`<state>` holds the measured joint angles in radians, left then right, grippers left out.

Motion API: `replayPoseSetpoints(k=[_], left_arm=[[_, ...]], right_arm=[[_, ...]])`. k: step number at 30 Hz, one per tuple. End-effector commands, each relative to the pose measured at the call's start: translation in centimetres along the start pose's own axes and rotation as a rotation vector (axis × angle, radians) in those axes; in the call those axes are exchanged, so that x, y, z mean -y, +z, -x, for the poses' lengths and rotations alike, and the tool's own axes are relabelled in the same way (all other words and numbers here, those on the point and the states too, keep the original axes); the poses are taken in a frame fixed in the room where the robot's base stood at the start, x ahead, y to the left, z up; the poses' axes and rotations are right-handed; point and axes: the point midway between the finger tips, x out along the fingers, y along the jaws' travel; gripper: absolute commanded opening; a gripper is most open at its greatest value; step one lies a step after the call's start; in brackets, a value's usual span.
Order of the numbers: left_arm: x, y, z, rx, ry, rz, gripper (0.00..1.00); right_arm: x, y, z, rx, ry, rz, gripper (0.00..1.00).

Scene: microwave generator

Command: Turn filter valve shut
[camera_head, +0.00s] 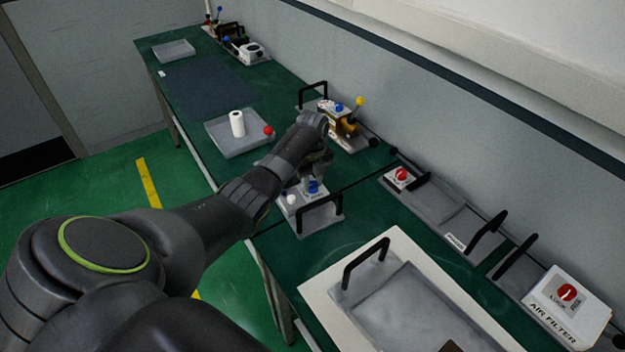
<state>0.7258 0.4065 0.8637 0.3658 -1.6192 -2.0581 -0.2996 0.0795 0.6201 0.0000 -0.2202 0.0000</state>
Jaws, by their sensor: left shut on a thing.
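My left gripper (314,174) reaches down over a small grey unit (318,222) on the near table edge, and it is shut on a part there. The arm and fingers hide that part, so I cannot tell its shape or how far it is turned. A blue knob (313,187) and a white knob (292,199) show on the unit, beside the fingers. A white box marked AIR FILTER (567,306) stands at the lower right with a red round knob (567,292); no gripper is near it. My right gripper is not in view.
A black handle (320,200) rises from the grey unit. Behind stands a brown device with a yellow-tipped lever (360,101). A grey tray (240,147) holds a white cylinder (237,123) and a red ball (268,130). A large handled tray (352,290) lies in front; a wall runs behind.

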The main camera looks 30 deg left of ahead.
Motion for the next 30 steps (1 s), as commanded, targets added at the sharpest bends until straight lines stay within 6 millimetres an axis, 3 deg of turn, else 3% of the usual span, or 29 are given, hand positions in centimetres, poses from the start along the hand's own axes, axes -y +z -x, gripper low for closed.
replayPoseSetpoints(k=[23,24,28,30], left_arm=[[0.05,-0.02,0.05,0.0,-0.001,-0.101,0.07],[0.05,-0.02,0.05,0.0,-0.001,-0.101,0.34],[0.04,-0.02,0.04,0.0,-0.001,-0.1,0.51],[0.03,-0.01,0.03,0.0,0.0,-0.1,0.52]], right_arm=[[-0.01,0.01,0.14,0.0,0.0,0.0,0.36],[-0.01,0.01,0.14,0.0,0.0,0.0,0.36],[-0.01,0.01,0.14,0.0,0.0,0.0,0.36],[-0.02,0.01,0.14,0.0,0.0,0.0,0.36]])
